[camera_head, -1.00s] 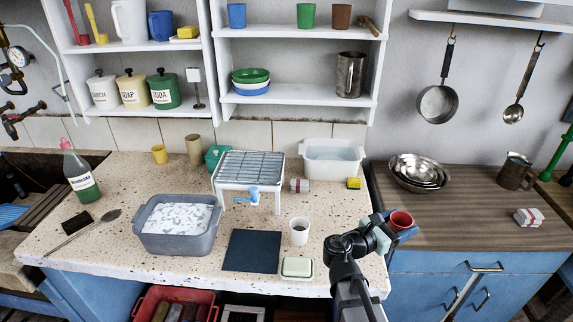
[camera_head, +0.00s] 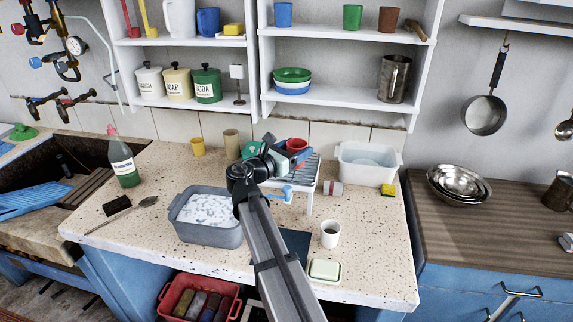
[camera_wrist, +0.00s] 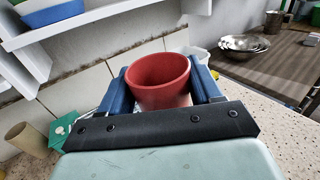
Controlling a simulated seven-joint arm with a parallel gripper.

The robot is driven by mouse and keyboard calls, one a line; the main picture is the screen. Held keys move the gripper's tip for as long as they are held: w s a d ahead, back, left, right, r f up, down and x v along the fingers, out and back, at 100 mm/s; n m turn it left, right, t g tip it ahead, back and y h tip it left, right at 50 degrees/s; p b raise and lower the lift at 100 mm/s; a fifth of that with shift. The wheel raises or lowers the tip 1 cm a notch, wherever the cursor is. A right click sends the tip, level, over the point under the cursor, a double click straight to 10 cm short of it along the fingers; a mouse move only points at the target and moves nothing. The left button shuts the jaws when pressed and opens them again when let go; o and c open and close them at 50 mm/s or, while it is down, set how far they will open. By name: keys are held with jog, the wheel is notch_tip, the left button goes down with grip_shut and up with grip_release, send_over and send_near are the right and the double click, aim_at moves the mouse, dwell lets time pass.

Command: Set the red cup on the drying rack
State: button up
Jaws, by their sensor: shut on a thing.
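The red cup (camera_head: 296,145) is upright between the blue fingers of my gripper (camera_head: 290,146). In the wrist view the red cup (camera_wrist: 159,80) fills the space between the two fingers (camera_wrist: 160,90), which are shut on it. In the head view the cup appears over the drying rack (camera_head: 308,170), a white stand with a grey wire top. My gripper and arm hide much of the rack's left side. I cannot tell how high the cup is above the wires.
A blue tap-like piece (camera_head: 287,192) shows at the rack's front. A grey basin (camera_head: 212,233) of suds stands left of my arm, a white cup (camera_head: 330,234) in front. A clear tub (camera_head: 368,163) stands right of the rack. Shelves (camera_head: 335,99) hang behind.

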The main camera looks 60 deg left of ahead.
jog(key=a+r+n+g+y, duration=0.1)
jog(key=a+r+n+y, duration=0.15)
jog(key=a, duration=1.25)
jog(key=shift+m+y, duration=0.25)
jog(key=shift+w+d+f, duration=0.1)
jog(key=shift+f, duration=2.35)
jog(key=shift+w+d+f, duration=0.1)
jog(key=shift+f, duration=2.35)
jog(key=shift+f, duration=0.1)
jog(key=o, duration=1.2)
jog(key=shift+c, duration=0.2)
jog(key=shift+s, duration=0.15)
jog(key=v, duration=1.1)
jog(key=shift+s+d, duration=0.2)
jog(key=shift+s, duration=0.15)
